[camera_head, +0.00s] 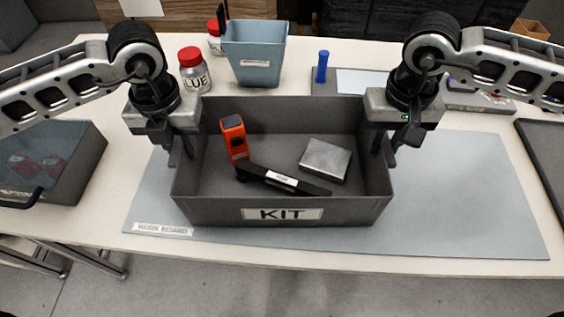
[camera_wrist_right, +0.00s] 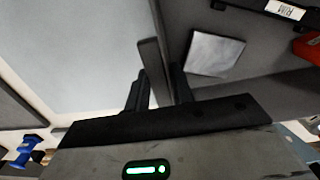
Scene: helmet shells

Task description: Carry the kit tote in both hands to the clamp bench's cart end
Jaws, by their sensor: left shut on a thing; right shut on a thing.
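The grey kit tote (camera_head: 212,210), with a "KIT" label on its front, is over the mat at the middle of the bench. Inside are an orange-red device (camera_head: 234,138), a black bar with a white label (camera_head: 283,181) and a silver block (camera_head: 325,160); the block also shows in the right wrist view (camera_wrist_right: 215,53). My left gripper (camera_head: 181,150) is shut on the tote's left wall. My right gripper (camera_head: 385,145) is shut on the right wall; in the right wrist view its fingers (camera_wrist_right: 160,88) straddle the wall. I cannot tell whether the tote's underside touches the mat.
The pale mat (camera_head: 460,200) is clear to the right of the tote. A blue-grey bin (camera_head: 255,62) and glue bottles (camera_head: 194,72) stand behind. A dark open box (camera_head: 85,165) is at left, a black tray (camera_head: 545,150) at right. A blue tube (camera_head: 322,67) stands behind the tote.

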